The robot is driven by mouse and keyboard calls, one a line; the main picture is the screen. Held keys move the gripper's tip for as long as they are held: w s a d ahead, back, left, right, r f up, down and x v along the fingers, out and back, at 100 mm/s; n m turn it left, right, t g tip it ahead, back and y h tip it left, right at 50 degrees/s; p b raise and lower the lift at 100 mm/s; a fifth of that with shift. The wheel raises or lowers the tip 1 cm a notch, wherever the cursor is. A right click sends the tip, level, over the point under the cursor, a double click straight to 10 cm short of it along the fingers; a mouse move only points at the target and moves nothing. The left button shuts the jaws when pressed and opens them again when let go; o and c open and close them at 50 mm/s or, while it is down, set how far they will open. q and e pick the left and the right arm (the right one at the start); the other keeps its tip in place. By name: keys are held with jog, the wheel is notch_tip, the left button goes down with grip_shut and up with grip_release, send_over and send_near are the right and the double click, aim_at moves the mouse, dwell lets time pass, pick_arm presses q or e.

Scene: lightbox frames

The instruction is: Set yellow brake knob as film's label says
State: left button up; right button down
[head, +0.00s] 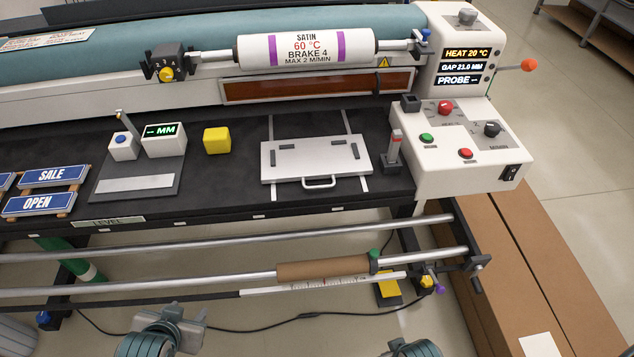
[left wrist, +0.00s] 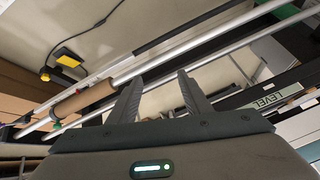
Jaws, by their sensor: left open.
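The yellow brake knob (head: 167,74) is on the front of a dark block (head: 168,58) at the left end of the film roll's shaft. White digits are around the knob, but its setting is too small to read surely. The film roll (head: 260,50) is white with purple bands. Its label reads SATIN, 60 °C, BRAKE 4, MAX 2 M/MIN. My left gripper (head: 172,322) is low in the head view, far below the knob. In the left wrist view its two fingers (left wrist: 158,88) are apart with nothing between them. Only a bit of my right arm shows at the bottom edge.
The black bench holds a yellow block (head: 217,140), a white MM gauge (head: 163,139), a silver plate (head: 315,158) and SALE and OPEN signs (head: 54,176). A control box (head: 465,150) stands right. Metal rails (head: 200,247) and a brown cardboard roll (head: 325,270) cross in front of the bench.

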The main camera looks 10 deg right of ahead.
aim_at(166, 77)
jog(key=s+f+g, duration=0.1)
jog(key=s+f, duration=0.3)
jog(key=f, duration=0.6)
jog(key=s+f, duration=0.4)
jog(key=f, duration=0.6)
pick_arm(q)
jog(key=w+a+r+m+t, duration=0.1)
jog(key=w+r+m+t, duration=0.3)
jog(key=w+r, duration=1)
jog(key=w+a+r+m+t, duration=0.1)
jog(key=w+r+m+t, duration=0.2)
jog(key=w+r, duration=1.2)
jog(key=w+t, duration=0.2)
jog(key=t, duration=0.1)
jog(key=shift+a+m+t+h, duration=0.3)
jog(key=shift+m+t+h, duration=0.1)
pick_arm(e)
jog(key=s+d+f+g, duration=0.1)
jog(key=s+d+f, duration=0.2)
jog(key=s+f, duration=0.6)
jog(key=s, duration=0.4)
jog(key=shift+d+f, duration=0.25)
jog(key=shift+f, duration=0.05)
pick_arm(q)
jog(key=shift+w+p, duration=0.15)
jog(key=shift+p, duration=0.15)
pick_arm(e)
jog(key=shift+r, duration=0.1)
